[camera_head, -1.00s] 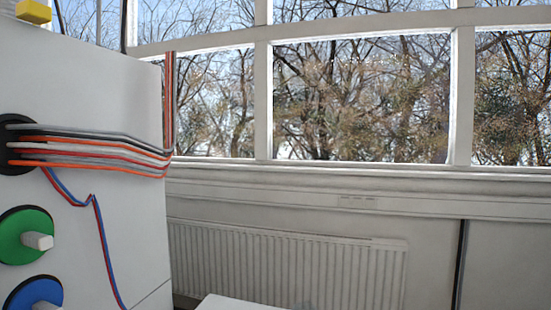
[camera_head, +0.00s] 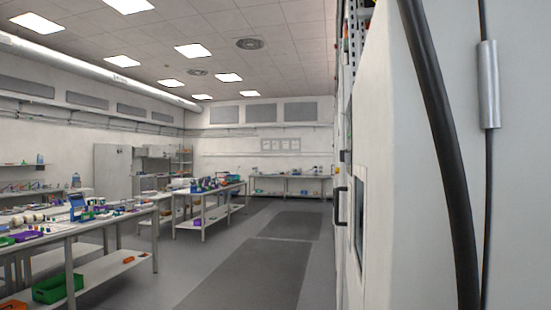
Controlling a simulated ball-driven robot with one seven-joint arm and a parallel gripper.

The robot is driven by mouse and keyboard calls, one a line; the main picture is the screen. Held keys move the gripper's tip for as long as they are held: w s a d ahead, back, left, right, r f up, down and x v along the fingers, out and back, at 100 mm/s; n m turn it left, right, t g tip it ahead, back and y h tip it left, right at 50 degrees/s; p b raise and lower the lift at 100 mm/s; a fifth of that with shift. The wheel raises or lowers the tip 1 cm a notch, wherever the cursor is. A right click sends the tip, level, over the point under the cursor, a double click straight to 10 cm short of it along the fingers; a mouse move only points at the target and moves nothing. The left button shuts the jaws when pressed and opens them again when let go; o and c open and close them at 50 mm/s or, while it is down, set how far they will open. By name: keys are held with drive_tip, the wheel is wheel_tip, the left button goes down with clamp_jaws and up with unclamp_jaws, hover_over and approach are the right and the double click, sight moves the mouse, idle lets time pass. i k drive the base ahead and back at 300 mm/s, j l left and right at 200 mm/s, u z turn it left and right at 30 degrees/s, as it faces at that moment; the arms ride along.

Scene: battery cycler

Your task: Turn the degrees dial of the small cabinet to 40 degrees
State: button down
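I do not see the degrees dial in this view. A tall white cabinet (camera_head: 386,150) stands close on the right, with a dark handle (camera_head: 341,207) and a dark window panel on its side. I cannot tell whether it is the small cabinet of the task. My gripper is not in view.
A thick black cable (camera_head: 440,150) and a thin cable with a grey sleeve (camera_head: 488,85) hang close at the right. Workbenches (camera_head: 75,233) with small items line the left. A green crate (camera_head: 57,287) sits on a lower shelf. The grey floor aisle (camera_head: 250,265) is clear.

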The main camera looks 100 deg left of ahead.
sight(342, 153)
drive_tip(key=u, duration=2.35)
drive_tip(key=i+j, duration=0.45)
drive_tip(key=i, duration=0.15)
drive_tip(key=i+j, duration=0.4)
drive_tip(key=i, duration=0.2)
drive_tip(key=l+z, duration=0.05)
